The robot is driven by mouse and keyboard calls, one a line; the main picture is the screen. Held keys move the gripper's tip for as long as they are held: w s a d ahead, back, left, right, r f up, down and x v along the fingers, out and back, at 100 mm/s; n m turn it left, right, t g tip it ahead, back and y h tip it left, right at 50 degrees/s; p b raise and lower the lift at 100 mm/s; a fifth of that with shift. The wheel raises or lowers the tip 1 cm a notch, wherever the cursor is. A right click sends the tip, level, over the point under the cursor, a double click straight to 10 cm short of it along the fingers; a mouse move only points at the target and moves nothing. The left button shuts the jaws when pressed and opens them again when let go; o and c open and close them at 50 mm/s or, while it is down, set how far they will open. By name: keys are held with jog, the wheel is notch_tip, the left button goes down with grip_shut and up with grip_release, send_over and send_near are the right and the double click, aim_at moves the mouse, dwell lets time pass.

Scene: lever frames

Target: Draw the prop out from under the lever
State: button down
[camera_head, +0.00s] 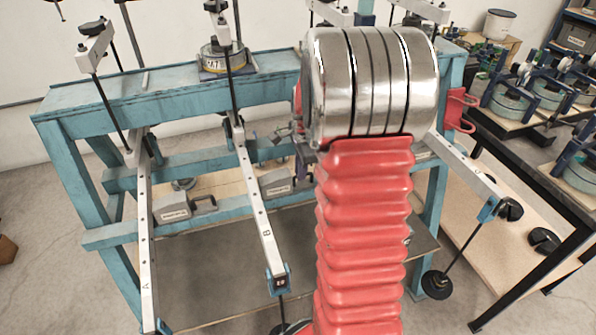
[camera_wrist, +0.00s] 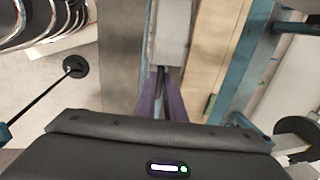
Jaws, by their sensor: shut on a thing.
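In the wrist view, my gripper (camera_wrist: 161,88) has its two purple fingers shut on the dark handle of a grey prop (camera_wrist: 172,40). The prop's pale body stretches away beyond the fingertips. White lever A (camera_head: 146,225) and white lever B (camera_head: 257,205) slope down toward the front from a blue frame (camera_head: 160,103). A white lever at the right (camera_head: 462,165) is partly behind my arm. Grey labelled blocks with dark handles sit on the lower rail, at the left (camera_head: 174,213) and middle (camera_head: 276,186).
Rods with black weights (camera_head: 437,285) hang from the lever ends; one also shows in the wrist view (camera_wrist: 75,66). A dark-edged table (camera_head: 535,165) with more apparatus stands at the right. Floor (camera_head: 60,240) is open at the left.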

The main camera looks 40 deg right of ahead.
jog(key=c, duration=1.8)
grip_release()
jog(key=shift+d+f, duration=0.1)
jog(key=shift+d, duration=0.05)
jog(key=shift+c, duration=0.2)
jog(key=shift+w, duration=0.1)
notch_tip(320, 180, up, 14)
jog(key=s, duration=0.2)
jog(key=shift+s+a+f, duration=0.25)
jog(key=shift+a, duration=0.2)
